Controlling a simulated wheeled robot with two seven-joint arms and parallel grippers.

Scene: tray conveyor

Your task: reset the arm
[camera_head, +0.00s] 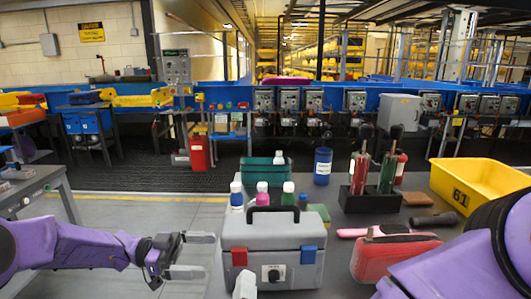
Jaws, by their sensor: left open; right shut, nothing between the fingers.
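My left arm comes in from the left, and its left gripper (194,255) is open and empty. Its two grey fingers are spread apart, to the left of a grey toolbox (240,240). My purple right arm fills the lower right corner. The shut fingertips of my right gripper (245,286) show at the bottom edge, in front of the toolbox's left part. The rest of that gripper is cut off by the frame. I see nothing held in either gripper.
The toolbox has a black handle and red and blue latches. Behind it stand several bottles (262,194) and a green bin (252,169). To the right are a red case (372,258), a black tool holder (370,200) and a yellow bin (478,180). Open floor lies behind my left gripper.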

